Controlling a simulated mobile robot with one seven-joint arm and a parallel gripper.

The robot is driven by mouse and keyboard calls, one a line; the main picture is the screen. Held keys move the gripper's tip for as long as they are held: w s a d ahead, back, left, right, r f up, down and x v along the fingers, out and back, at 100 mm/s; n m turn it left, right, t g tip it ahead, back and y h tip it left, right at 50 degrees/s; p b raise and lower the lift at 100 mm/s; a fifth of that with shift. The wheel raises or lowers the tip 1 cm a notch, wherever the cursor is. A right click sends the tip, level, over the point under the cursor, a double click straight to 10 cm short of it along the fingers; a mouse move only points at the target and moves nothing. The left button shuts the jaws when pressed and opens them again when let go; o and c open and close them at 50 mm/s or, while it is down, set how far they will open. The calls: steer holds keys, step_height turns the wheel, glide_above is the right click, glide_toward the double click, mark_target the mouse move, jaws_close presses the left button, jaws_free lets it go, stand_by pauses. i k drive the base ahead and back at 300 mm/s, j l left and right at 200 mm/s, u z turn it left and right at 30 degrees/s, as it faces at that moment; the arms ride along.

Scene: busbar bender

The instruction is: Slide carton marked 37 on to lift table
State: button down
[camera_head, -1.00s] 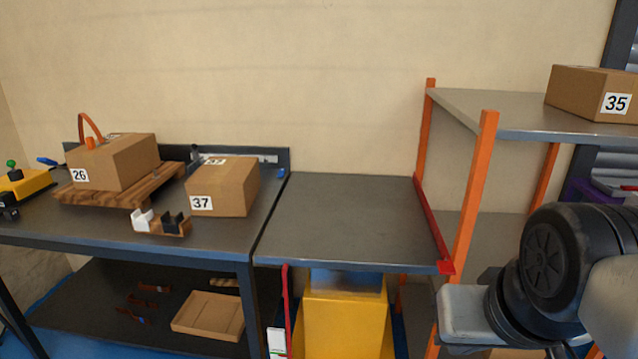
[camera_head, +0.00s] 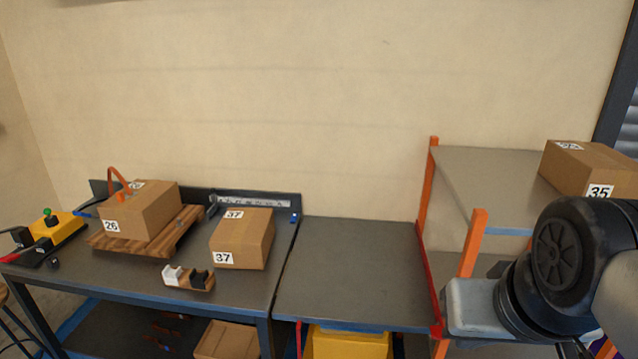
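The carton marked 37 (camera_head: 243,240) is a brown box on the right part of the dark workbench (camera_head: 235,293), close to the bench's right edge. The lift table (camera_head: 352,272) has a flat dark grey top with nothing on it and a yellow body below. Its top stands directly beside the bench, with a thin seam between them. My arm shows at the lower right, in front of the orange rack. My gripper's fingers are not in view, and no part of my arm touches the carton.
Carton 26 (camera_head: 141,212) sits on a wooden pallet (camera_head: 178,236) left of carton 37. A small holder (camera_head: 189,278) with white and black pieces lies in front. An orange-post rack (camera_head: 424,190) with carton 35 (camera_head: 590,168) stands right. A red bar (camera_head: 430,280) lines the lift table's right edge.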

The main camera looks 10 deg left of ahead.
mark_target(243, 238)
steer(key=i+j, duration=0.1)
steer(key=j, duration=1.35)
steer(key=i+j, duration=0.15)
steer(key=j, duration=0.55)
steer(key=i+j, duration=0.15)
steer(key=j, duration=0.2)
steer(key=i+j, duration=0.2)
steer(key=j, duration=0.2)
steer(key=i+j, duration=0.15)
steer(key=j, duration=0.2)
steer(key=i+j, duration=0.2)
steer(key=i, duration=0.1)
